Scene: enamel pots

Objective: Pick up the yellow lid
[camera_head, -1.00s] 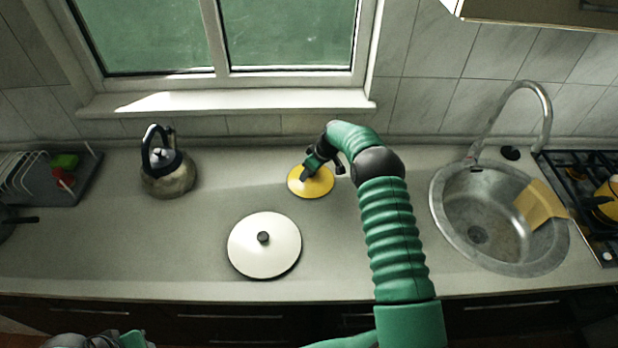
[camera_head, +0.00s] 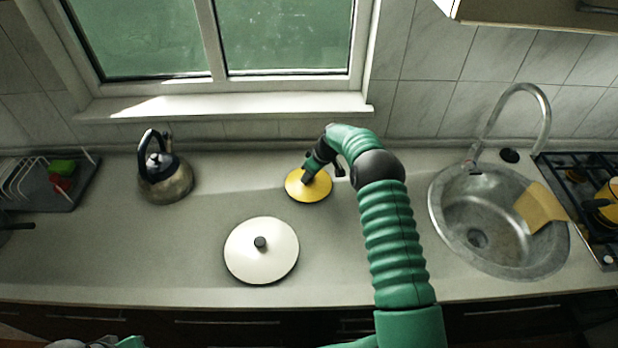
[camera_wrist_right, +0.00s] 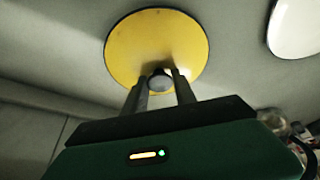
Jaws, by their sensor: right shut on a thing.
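The yellow lid (camera_head: 312,190) is a round disc near the back middle of the counter, below the window. My right gripper (camera_head: 308,176) reaches it from the back right and is shut on its knob. In the right wrist view the yellow lid (camera_wrist_right: 150,35) faces the camera, with its grey knob (camera_wrist_right: 159,80) between the two fingers of the gripper (camera_wrist_right: 160,84). I cannot tell whether the lid touches the counter. My left gripper does not show clearly; only a bit of my body is at the lower left edge.
A white lid (camera_head: 262,265) with a dark knob lies in front of the yellow lid. A kettle (camera_head: 168,185) stands at left, near a dish rack (camera_head: 75,190). The sink (camera_head: 455,235) with a tap (camera_head: 545,110) is at right, beside the stove (camera_head: 577,195). The counter between kettle and lids is clear.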

